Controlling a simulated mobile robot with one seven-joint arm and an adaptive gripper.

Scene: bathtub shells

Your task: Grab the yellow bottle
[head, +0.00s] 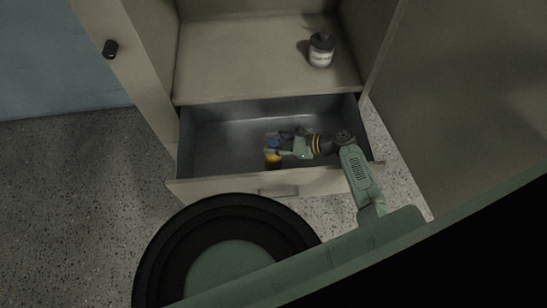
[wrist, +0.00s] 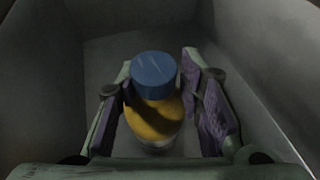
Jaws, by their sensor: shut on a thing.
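The yellow bottle (wrist: 152,118) with a blue cap stands between the two finger pads of my gripper (wrist: 160,105) in the wrist view. The left pad is against its side, and a gap shows between the bottle and the right pad from this angle. In the head view the bottle (head: 272,160) is inside the open drawer (head: 225,131), near its front panel. My gripper (head: 279,141) reaches into the drawer from the right and is shut on the bottle. The bottle's base is hard to see, so I cannot tell if it touches the drawer floor.
A dark jar with a white label (head: 321,50) stands on the cabinet shelf (head: 240,55) above the drawer. The drawer's front panel (head: 225,190) and side walls surround my gripper. The rest of the drawer looks empty. A cabinet door (head: 125,65) stands at the left.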

